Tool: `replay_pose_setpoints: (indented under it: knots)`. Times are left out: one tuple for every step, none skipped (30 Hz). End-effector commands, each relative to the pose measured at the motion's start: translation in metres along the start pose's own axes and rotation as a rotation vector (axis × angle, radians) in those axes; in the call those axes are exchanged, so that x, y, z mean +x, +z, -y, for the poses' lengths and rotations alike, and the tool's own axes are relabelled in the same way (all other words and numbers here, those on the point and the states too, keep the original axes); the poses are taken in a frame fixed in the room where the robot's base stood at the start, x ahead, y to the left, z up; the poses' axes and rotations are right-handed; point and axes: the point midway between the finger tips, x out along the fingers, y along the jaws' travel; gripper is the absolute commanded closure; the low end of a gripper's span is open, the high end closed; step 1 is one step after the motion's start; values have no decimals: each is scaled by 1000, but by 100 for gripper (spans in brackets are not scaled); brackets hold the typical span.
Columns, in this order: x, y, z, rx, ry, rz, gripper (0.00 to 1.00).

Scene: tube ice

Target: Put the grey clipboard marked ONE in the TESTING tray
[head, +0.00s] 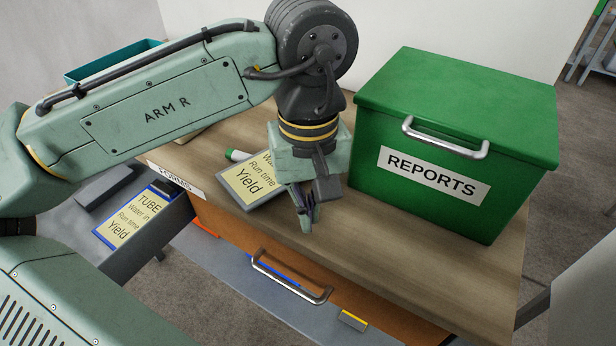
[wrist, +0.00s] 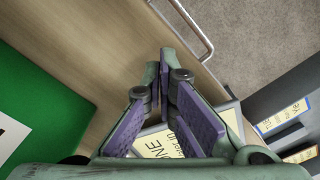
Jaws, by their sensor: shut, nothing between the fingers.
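The grey clipboard (head: 250,182) lies on the wooden table, its sheet showing "Yield" and "Run time"; my gripper hides its right part. In the wrist view the clipboard (wrist: 158,146) shows "ONE" between and behind my fingers. My gripper (head: 306,222) points down just right of the clipboard, near the table's front edge. Its fingers are together and empty; in the wrist view the fingertips (wrist: 166,62) are over bare wood. I cannot tell if they touch the table. No label reading TESTING is visible.
A green REPORTS box (head: 450,125) stands right of my gripper. A blue-edged clipboard (head: 130,217) lies at the left, near a partly hidden FORMS label (head: 176,178). A metal handle (head: 290,280) juts out in front. A teal tray (head: 110,58) is at the back left.

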Motion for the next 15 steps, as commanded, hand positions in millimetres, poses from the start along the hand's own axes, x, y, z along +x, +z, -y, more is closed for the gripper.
replay_pose_setpoints:
  knots:
    - [10, 1, 0, 1, -1, 2, 100]
    - [12, -1, 0, 0, -1, 1, 100]
    - [8, -11, 0, -3, 2, 1, 100]
    - [8, -16, 0, -3, 1, 0, 100]
    - [8, -20, 0, -3, 2, -1, 100]
    - [8, -25, 0, -3, 2, 0, 100]
    - [8, -28, 0, -2, 2, -1, 100]
    - [9, -31, 0, -1, 2, -1, 100]
    - [9, -34, 0, -2, 2, -2, 100]
    - [9, -36, 0, -2, 2, -1, 100]
    - [9, -37, 0, -2, 2, -1, 100]
    - [10, -39, 0, -1, 1, -1, 100]
    - [10, -39, 0, -1, 1, -2, 100]
    - [10, -40, 0, 0, 1, -2, 100]
    - [10, -40, 0, 0, 1, -2, 100]
